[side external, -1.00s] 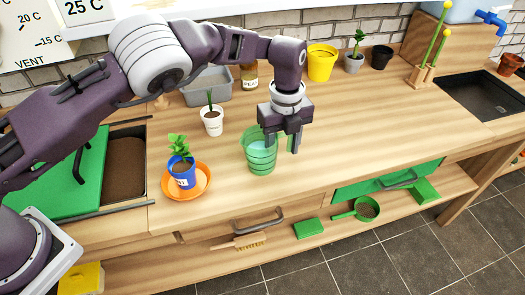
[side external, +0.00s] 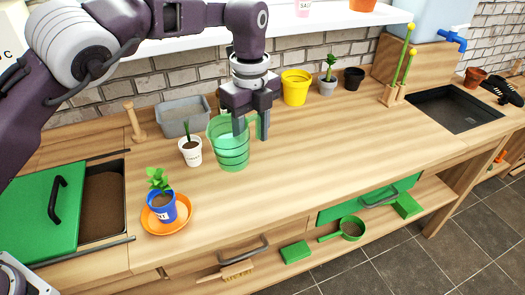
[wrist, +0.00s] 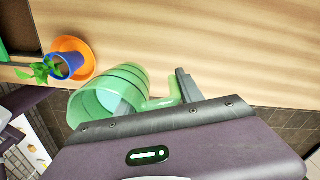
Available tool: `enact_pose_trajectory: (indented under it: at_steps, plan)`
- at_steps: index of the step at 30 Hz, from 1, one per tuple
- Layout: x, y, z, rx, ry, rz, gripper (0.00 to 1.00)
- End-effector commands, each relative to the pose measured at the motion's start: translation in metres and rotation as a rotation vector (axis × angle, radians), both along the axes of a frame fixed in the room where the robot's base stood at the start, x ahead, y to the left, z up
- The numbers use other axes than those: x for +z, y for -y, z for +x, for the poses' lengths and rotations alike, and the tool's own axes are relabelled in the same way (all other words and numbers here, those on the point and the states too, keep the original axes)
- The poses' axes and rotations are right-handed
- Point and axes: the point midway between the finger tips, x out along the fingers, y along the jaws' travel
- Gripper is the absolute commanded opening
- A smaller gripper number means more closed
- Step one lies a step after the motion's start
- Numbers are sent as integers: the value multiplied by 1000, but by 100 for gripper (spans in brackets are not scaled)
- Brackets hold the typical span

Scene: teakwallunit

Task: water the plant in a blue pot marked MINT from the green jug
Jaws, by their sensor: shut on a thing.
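The green translucent jug (side external: 229,148) is upright in the side view, left of my gripper (side external: 252,132). My gripper is shut on its handle and seems to hold it above the counter. In the wrist view the jug (wrist: 118,90) shows its open mouth, with pale bluish water inside. The blue pot (side external: 163,212) with a leafy green plant (side external: 159,181) stands in an orange saucer (side external: 184,222), front left of the jug. The pot also shows in the wrist view (wrist: 68,66). Its lettering is too small to read fully.
A white pot (side external: 191,153) with a small plant stands between the blue pot and the jug. A grey tub (side external: 183,116) is behind. A yellow pot (side external: 296,88) stands back right. The counter (side external: 310,155) right of the jug is clear.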

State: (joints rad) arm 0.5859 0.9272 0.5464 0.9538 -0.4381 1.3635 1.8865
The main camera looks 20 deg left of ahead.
Motion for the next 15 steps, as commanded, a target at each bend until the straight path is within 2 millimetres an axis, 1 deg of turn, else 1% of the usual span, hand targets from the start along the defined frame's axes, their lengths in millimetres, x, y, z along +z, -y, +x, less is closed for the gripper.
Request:
enact_pose_trajectory:
  at_steps: [1, 5, 6, 8, 9, 11, 12, 14, 15]
  plan:
    - [8, -13, -3, 122, -2, -1, 0]
    - [25, -49, -19, 518, -10, -1, 0]
    - [29, -60, -26, 647, -14, -2, 0]
    - [36, -76, -39, 845, -19, -3, 0]
    - [39, -87, -49, 980, -22, -4, 0]
    - [44, -102, -65, 1183, -26, -9, 0]
    - [46, -111, -78, 1317, -29, -10, 0]
    - [49, -124, -98, 1519, -34, -14, 0]
    - [50, -132, -112, 1650, -38, -19, 0]
